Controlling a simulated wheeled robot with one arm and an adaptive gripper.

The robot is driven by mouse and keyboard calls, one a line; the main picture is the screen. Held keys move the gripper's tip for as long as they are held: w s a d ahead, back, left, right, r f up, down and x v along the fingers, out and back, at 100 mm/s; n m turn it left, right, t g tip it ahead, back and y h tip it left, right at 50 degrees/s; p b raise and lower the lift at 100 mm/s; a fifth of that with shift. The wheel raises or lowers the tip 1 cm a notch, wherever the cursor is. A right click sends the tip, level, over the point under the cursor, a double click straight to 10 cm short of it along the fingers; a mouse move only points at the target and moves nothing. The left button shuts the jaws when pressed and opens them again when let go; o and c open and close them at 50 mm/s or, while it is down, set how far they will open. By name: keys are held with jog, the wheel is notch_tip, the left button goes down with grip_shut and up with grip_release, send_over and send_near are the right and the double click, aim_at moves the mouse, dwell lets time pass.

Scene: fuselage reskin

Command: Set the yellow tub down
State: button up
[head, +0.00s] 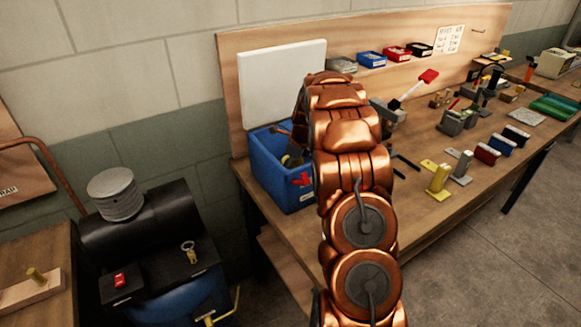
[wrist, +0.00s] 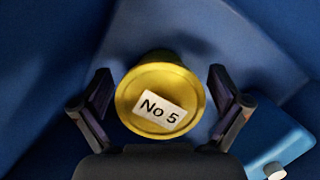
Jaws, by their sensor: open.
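The yellow tub (wrist: 143,92) shows in the wrist view, seen from its round end with a white "No 5" label. It stands between the two fingers of my gripper (wrist: 160,88). The fingers are open, with a gap visible on both sides of the tub. Blue surfaces surround the tub, apparently the inside of the blue crate (head: 275,179) on the bench.
A blue box with a white knob (wrist: 293,138) lies close to my right finger. Small blocks and tools cover the bench (head: 425,205) to the right.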

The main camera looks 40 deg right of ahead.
jog(key=shift+r, duration=0.1)
jog(key=b+v, duration=0.3)
jog(key=v, duration=0.7)
jog(key=shift+d+r, duration=0.15)
jog(key=shift+r, duration=0.1)
jog(key=shift+v, duration=0.8)
jog(key=shift+s+a+r, duration=0.15)
jog(key=shift+s+a, duration=0.05)
jog(key=shift+a, duration=0.2)
jog(key=s+a+r+n+g, duration=0.1)
jog(key=s+a+r+n, duration=0.1)
jog(key=s+a+n, duration=0.75)
jog(key=s+a+r+n+g, duration=0.1)
jog(key=s+a+n, duration=0.5)
jog(key=a, duration=0.6)
jog(key=s+a+f+n, duration=0.1)
jog(key=s+n, duration=0.3)
jog(key=s, duration=0.4)
jog(key=s+a+f+n+g+h, duration=0.1)
jog(key=s+a+n, duration=0.3)
jog(key=s, duration=0.4)
jog(key=s+a+f+n+g, duration=0.1)
jog(key=s+a+f+n, duration=0.2)
jog(key=s+n, duration=0.3)
jog(key=s, duration=0.3)
jog(key=shift+a, duration=0.2)
